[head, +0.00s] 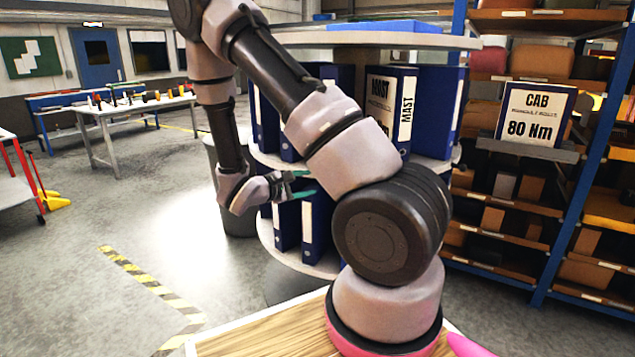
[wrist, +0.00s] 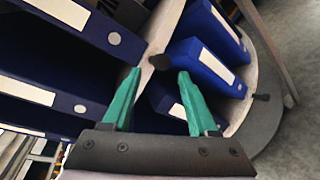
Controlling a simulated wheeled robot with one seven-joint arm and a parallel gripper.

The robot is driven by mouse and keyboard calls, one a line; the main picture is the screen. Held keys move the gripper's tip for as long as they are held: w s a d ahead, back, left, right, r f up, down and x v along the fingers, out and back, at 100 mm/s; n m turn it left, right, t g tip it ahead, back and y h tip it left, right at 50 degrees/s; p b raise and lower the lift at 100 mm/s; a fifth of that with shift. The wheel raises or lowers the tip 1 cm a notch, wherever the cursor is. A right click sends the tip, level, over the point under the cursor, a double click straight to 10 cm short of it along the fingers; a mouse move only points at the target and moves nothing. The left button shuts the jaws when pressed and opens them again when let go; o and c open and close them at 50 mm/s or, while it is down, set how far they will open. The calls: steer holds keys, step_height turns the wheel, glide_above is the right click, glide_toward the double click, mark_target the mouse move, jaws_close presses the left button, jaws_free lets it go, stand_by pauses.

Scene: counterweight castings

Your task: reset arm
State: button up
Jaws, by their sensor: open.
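My gripper (wrist: 160,95) shows in the wrist view with two green fingers spread apart and nothing between them. In the head view my gripper (head: 305,187) is partly hidden behind my own arm, near the round shelf stand. Blue binders (wrist: 205,62) with white labels stand on the shelf tiers in front of the fingers. Further binders (head: 317,220) stand on the lower tier. I cannot tell whether the fingers touch any binder.
The round shelf stand (head: 285,252) is close behind my arm. A blue rack (head: 560,235) with bins and a CAB 80 Nm sign (head: 535,113) stands at right. A white table (head: 120,112) with small items stands at the back left. The floor at left is open, with striped tape (head: 150,285).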

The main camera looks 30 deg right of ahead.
steer(key=shift+v, duration=1.25)
steer(key=shift+s, duration=0.1)
steer(key=s+r+m+g+y, duration=0.6)
steer(key=s+r+m+y, duration=0.3)
steer(key=s+r, duration=0.35)
steer(key=s+a+r+m+t+y, duration=0.2)
steer(key=s+a+r+t+y, duration=0.1)
steer(key=r, duration=0.4)
steer(key=s+a+r+m+t+y, duration=0.3)
steer(key=a+r+t+y, duration=0.1)
steer(key=a+r, duration=0.3)
steer(key=shift+s+r+t+y, duration=0.35)
steer(key=shift+r+t+y, duration=0.05)
steer(key=shift+r+t, duration=0.2)
